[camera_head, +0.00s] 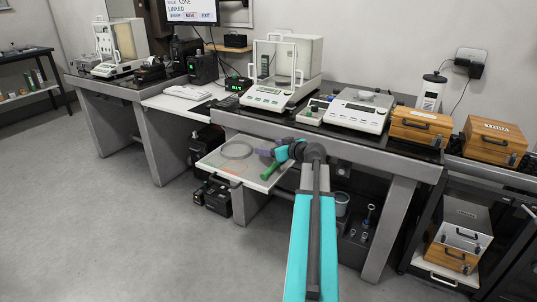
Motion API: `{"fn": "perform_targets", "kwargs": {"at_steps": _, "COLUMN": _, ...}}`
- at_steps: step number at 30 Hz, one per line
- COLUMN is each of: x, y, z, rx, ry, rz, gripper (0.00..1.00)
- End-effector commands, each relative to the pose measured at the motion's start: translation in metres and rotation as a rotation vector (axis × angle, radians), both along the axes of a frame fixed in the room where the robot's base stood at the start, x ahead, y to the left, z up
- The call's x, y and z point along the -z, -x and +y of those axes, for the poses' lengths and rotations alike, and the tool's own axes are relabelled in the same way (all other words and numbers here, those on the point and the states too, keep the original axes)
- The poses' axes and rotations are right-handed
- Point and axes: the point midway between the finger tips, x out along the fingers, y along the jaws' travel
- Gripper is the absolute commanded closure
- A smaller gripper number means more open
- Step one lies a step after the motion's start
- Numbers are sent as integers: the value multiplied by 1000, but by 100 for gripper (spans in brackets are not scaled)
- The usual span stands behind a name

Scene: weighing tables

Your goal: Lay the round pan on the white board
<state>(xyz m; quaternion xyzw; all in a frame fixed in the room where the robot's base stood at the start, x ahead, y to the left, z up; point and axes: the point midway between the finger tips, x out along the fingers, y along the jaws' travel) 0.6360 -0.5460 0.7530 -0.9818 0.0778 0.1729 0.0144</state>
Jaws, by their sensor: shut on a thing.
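The round pan (236,151) is a thin grey disc with a rim. My gripper (264,155), with green and purple parts, reaches in from the right and is shut at the pan's right side. The fingertips are small, and the exact grip is hard to see. The pan looks about level. I cannot tell whether it touches the board or hangs just above it.
A balance with a glass draft shield (268,98) and a flat white scale (356,112) stand on the bench above. Wooden boxes (420,126) stand to the right. Dark boxes (217,198) sit on the floor below the board. The floor in front is clear.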

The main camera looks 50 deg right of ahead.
Motion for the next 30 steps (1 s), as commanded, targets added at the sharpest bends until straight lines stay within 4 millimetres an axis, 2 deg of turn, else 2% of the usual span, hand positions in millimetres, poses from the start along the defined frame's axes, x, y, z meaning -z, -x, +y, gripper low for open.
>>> {"fn": "perform_targets", "kwargs": {"at_steps": 1, "x": 1, "y": -7, "z": -5, "rx": 0, "ry": 0, "rz": 0, "gripper": 55}}
{"fn": "perform_targets", "kwargs": {"at_steps": 6, "x": 2, "y": -18, "z": -9, "rx": 1, "ry": 0, "rz": -1, "gripper": 55}}
{"fn": "perform_targets", "kwargs": {"at_steps": 19, "x": 4, "y": -19, "z": -9, "rx": 1, "ry": 0, "rz": 0, "gripper": 55}}
{"fn": "perform_targets", "kwargs": {"at_steps": 30, "x": 37, "y": -19, "z": -9, "rx": 0, "ry": -1, "rz": 0, "gripper": 55}}
